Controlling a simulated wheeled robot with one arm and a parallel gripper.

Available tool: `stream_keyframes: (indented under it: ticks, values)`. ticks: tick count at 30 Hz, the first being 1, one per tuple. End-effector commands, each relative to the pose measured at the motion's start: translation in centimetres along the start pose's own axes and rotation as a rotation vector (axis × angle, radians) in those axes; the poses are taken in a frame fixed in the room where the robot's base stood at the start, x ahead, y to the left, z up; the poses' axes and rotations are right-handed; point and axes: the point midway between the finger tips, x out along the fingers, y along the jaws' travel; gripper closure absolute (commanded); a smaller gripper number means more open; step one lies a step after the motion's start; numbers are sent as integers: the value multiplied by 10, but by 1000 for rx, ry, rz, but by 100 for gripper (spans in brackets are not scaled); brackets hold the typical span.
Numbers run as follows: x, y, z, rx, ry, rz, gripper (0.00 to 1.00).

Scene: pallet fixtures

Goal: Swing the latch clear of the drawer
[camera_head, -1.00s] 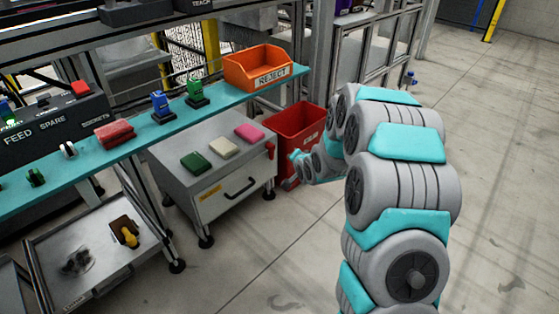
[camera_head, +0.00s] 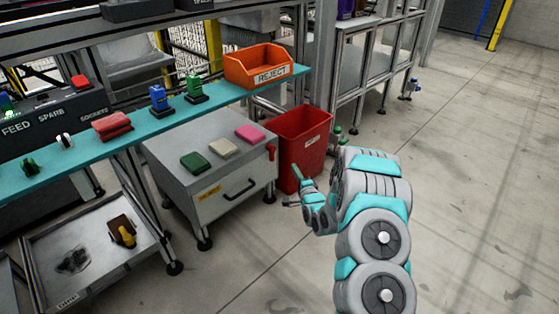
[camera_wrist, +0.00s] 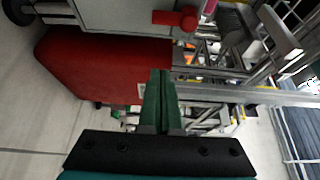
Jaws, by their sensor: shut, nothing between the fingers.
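The drawer (camera_head: 216,203) is the grey front of a low cabinet, with a dark handle and a yellow label; it looks shut. The red latch (camera_head: 272,153) hangs roughly upright at the front's right edge, near the top corner. In the wrist view the latch (camera_wrist: 165,18) shows at the top, beside the grey cabinet, and looks turned sideways because that view is tilted. My gripper (camera_head: 288,204) is to the right of the cabinet front, lower than the latch and apart from it. Its dark green fingers (camera_wrist: 160,73) are together and empty.
A red bin (camera_head: 303,140) stands right behind my gripper, beside the cabinet; it fills much of the wrist view (camera_wrist: 95,62). Green, cream and pink blocks lie on the cabinet top (camera_head: 190,130). A teal shelf (camera_head: 140,132) runs above. The floor in front is clear.

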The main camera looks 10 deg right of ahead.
Motion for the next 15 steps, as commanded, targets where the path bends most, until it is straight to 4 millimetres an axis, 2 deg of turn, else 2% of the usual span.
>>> stream_keyframes:
  ticks: [10,15]
  values:
    - [1,0,0,0,0,-1,100]
    - [12,0,0,-1,-2,-2,100]
